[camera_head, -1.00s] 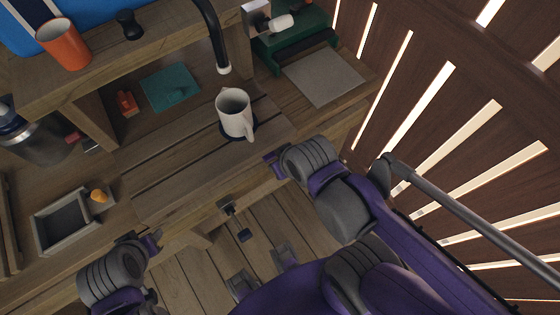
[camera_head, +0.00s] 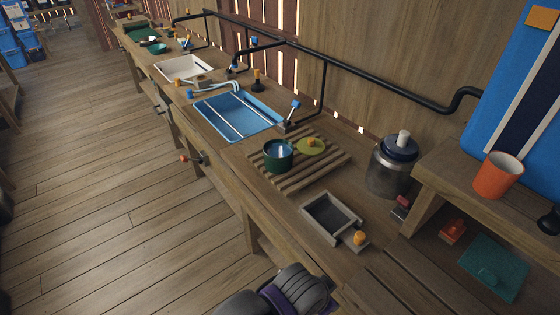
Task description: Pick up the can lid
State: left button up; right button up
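A grey metal can (camera_head: 385,178) stands upright on the wooden counter, right of centre. Its dark blue can lid (camera_head: 401,147), with a white knob on top, sits on the can's mouth. My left gripper (camera_head: 298,292) is at the bottom edge, in front of the counter and well apart from the can. Only its grey and purple wrist end shows clearly, so its fingers cannot be made out. My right gripper is out of view.
A grey tray (camera_head: 307,212) with an orange-knobbed piece (camera_head: 359,239) lies before the can. A green pot (camera_head: 278,156) and a green lid (camera_head: 311,146) rest on a slatted rack. A raised shelf (camera_head: 452,178) carries an orange cup (camera_head: 497,176). Blue (camera_head: 207,103) and white sinks lie farther off.

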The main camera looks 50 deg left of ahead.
aim_at(309, 146)
jog(key=u, duration=1.8)
